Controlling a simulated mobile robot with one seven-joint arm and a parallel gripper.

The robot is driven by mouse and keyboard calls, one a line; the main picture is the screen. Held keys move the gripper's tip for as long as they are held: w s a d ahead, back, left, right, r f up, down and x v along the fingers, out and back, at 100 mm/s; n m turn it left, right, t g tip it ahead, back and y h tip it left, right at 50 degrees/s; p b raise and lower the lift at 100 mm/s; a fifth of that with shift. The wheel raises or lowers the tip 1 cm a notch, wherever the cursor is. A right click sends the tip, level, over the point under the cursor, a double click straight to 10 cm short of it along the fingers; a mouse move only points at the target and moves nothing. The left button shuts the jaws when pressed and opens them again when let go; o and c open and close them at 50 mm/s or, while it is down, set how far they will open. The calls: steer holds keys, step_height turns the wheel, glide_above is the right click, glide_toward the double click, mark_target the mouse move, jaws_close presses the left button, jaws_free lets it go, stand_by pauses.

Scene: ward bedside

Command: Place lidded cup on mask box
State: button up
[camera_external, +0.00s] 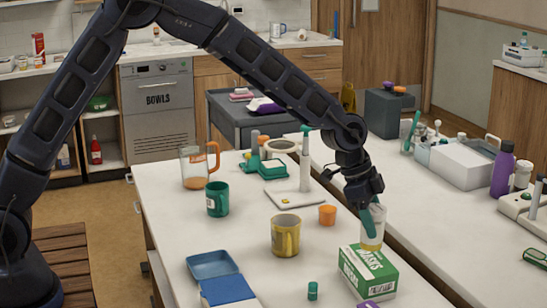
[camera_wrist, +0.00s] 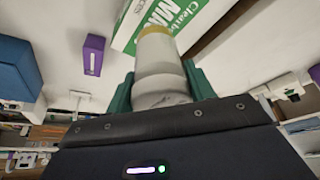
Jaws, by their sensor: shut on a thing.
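The lidded cup (camera_external: 373,229), pale with a yellow-amber band at its lower end, is upright between the green fingers of my gripper (camera_external: 371,218). In the wrist view the cup (camera_wrist: 160,65) sits between both fingers (camera_wrist: 160,92), which are shut on it. The green and white mask box (camera_external: 368,273) lies on the white table just below the cup. In the wrist view the mask box (camera_wrist: 165,18) shows beyond the cup's far end. The cup's base overlaps the box's back edge in the external view; I cannot tell whether they touch.
A yellow mug (camera_external: 285,236) and an orange cup (camera_external: 327,215) stand left of the box. A small green-capped vial (camera_external: 313,291), a blue tray (camera_external: 212,265) and a purple box (camera_wrist: 93,55) are nearby. A second counter with a purple bottle (camera_external: 502,170) lies right.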

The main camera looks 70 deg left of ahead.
steer(key=shift+f, duration=1.5)
steer(key=shift+f, duration=0.15)
steer(key=o, duration=1.1)
